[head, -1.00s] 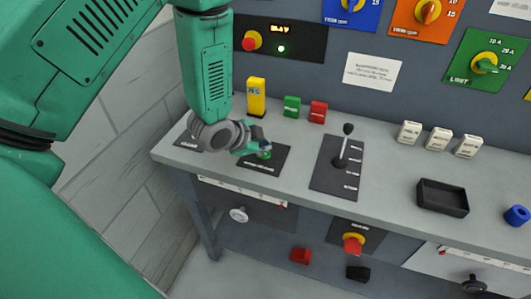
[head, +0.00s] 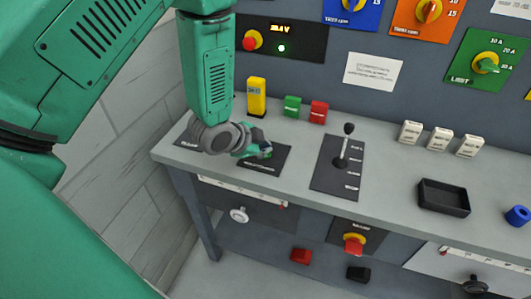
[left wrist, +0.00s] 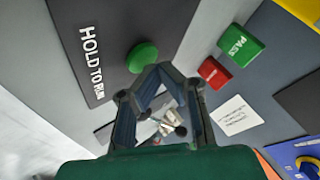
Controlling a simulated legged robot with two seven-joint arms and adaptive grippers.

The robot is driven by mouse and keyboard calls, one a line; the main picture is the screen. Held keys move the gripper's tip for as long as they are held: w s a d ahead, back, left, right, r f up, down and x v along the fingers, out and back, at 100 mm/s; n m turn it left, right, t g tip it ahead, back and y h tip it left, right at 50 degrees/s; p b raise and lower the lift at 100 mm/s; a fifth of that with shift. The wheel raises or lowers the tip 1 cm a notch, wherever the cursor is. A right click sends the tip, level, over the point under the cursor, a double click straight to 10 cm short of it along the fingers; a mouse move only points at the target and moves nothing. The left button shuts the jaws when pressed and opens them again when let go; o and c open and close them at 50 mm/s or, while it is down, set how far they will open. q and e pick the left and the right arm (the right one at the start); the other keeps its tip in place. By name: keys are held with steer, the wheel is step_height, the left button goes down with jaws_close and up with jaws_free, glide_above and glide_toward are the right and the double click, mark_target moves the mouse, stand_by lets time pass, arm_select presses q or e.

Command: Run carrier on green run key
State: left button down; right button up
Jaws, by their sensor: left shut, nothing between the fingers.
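The green round run key (left wrist: 142,57) is on a dark plate (left wrist: 95,35) lettered HOLD TO RUN in the left wrist view. My left gripper (left wrist: 155,70) is shut and empty, its fingertips right at the key's edge; I cannot tell whether they touch or press it. In the head view my left gripper (head: 264,151) is low over the same plate (head: 272,162) at the left of the bench and hides most of the key. My right gripper is not in view. I cannot make out a carrier with certainty.
A yellow block (head: 256,97), a green block (head: 292,105) and a red block (head: 318,112) stand behind the plate. A black lever (head: 345,150) rises to its right. Farther right are white blocks (head: 440,138) and a black tray (head: 443,198). Bare bench lies between.

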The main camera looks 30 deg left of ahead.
arm_select(q)
steer(key=shift+f+b, duration=0.35)
steer(key=shift+f, duration=0.2)
stand_by(0.4)
stand_by(3.5)
steer(key=shift+a+r+p, duration=0.1)
steer(key=shift+r+p, duration=0.75)
steer(key=shift+r, duration=0.1)
step_height(320, 180, up, 5)
steer(key=p, duration=0.4)
stand_by(1.9)
